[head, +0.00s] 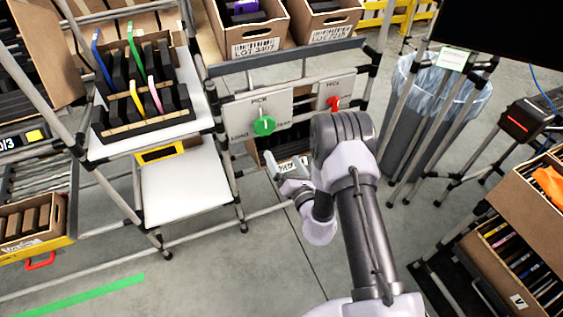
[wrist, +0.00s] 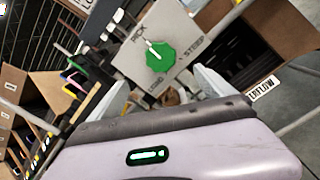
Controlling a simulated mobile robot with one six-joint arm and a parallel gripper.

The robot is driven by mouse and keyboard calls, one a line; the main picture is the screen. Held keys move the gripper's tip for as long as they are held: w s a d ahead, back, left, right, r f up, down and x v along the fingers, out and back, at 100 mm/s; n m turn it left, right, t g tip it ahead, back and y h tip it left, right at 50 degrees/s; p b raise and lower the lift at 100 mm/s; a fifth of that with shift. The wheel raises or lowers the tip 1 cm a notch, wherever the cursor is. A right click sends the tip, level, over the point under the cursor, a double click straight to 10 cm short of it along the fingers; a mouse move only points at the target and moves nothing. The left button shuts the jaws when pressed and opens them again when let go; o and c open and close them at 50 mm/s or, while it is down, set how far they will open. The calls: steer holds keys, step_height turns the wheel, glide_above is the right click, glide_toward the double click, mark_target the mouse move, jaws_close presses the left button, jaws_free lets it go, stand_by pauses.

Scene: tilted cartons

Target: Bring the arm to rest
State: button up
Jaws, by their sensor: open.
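My gripper (wrist: 162,88) is open in the wrist view, with its two pale fingers spread apart and nothing seen between them. In the head view my gripper (head: 277,172) is at the end of my folded arm, left of the elbow and below the panel with the green knob (head: 264,125). The same green knob shows in the wrist view (wrist: 160,56), beyond the fingers and apart from them. My arm hides part of the floor and the lower rack.
A red knob (head: 333,103) is on a second panel. A white shelf (head: 186,186) and a rack of coloured dividers (head: 140,92) stand left. A bin (head: 430,112) stands behind right, with cartons (head: 515,262) at lower right.

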steer(key=shift+w, duration=0.1)
steer(key=s+a+r+n+g+y, duration=0.25)
steer(key=a+r+n+y, duration=0.5)
steer(key=r, duration=0.55)
steer(key=s+a+r+n+g+y, duration=0.3)
steer(key=s+a+r+n+g, duration=0.4)
steer(key=s+r+n+g, duration=0.4)
steer(key=s+d+r+n+g+h, duration=0.25)
steer(key=s+n+h, duration=0.25)
steer(key=s+n, duration=0.65)
steer(key=s+d+n+t+h, duration=0.2)
steer(key=s+d+h, duration=0.2)
steer(key=d, duration=0.4)
steer(key=s+d+r+n+t+h, duration=0.1)
steer(key=s+d+h, duration=0.3)
steer(key=d, duration=0.5)
steer(key=shift+s+n+t+h, duration=0.4)
steer(key=shift+n+t+h, duration=0.25)
steer(key=shift+n+t, duration=0.2)
